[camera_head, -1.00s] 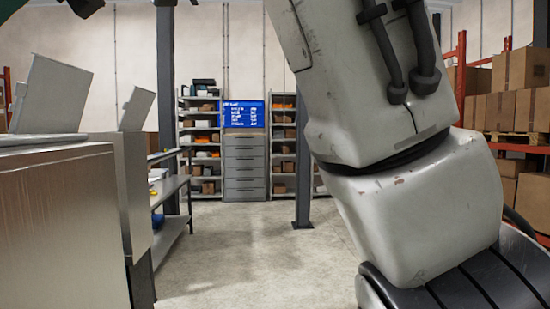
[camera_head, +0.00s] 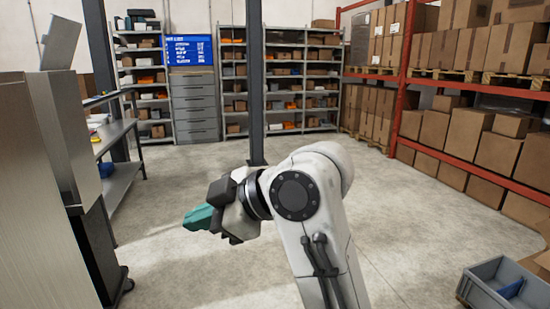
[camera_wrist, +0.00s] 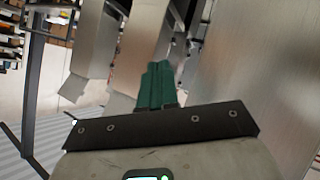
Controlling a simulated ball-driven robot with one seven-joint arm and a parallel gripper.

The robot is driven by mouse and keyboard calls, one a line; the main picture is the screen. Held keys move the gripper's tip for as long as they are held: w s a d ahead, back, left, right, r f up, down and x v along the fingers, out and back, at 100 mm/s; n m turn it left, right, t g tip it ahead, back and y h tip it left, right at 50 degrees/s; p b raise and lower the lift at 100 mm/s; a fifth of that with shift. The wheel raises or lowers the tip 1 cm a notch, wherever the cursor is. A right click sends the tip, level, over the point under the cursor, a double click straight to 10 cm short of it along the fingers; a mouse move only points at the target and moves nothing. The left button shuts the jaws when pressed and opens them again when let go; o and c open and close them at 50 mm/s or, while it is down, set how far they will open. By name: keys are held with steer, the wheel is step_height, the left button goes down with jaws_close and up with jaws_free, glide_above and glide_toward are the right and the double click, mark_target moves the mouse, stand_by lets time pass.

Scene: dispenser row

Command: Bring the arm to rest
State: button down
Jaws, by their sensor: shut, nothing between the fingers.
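My gripper (camera_head: 197,218) has teal fingers and points left in the head view, at the end of my white arm. Its fingers lie together with nothing between them. In the wrist view the teal fingers (camera_wrist: 157,84) also show closed, in front of metal cabinet surfaces. The gripper is clear of the steel cabinets (camera_head: 30,180) at the left and touches nothing that I can see.
A grey bin (camera_head: 505,285) sits low at the right. Red racks (camera_head: 405,75) with cardboard boxes (camera_head: 465,130) line the right side. A dark post (camera_head: 256,90) stands ahead, with shelves (camera_head: 300,80) behind. A bench (camera_head: 113,135) stands at the left. The middle floor is open.

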steer(key=s+d+f+m+t+h, duration=0.25)
steer(key=d+f+m, duration=0.45)
steer(key=d+f, duration=0.6)
steer(key=s+d+f+m+t+h, duration=0.1)
steer(key=s+d+f+m+h, duration=0.3)
steer(key=d+f+m, duration=0.8)
steer(key=s+d+f+m+g+h+b, duration=0.1)
steer(key=s+d+f+h, duration=0.2)
steer(key=s+d+f, duration=0.5)
steer(key=s+d+f+m+g+h, duration=0.1)
steer(key=s+d+f+g+h, duration=0.1)
steer(key=s+d+f, duration=0.6)
steer(key=s+a+f+g+b, duration=0.1)
steer(key=s+f, duration=0.4)
steer(key=s, duration=0.6)
steer(key=shift+a+g+b, duration=0.3)
steer(key=shift+g+b, duration=0.45)
steer(key=shift+g, duration=0.3)
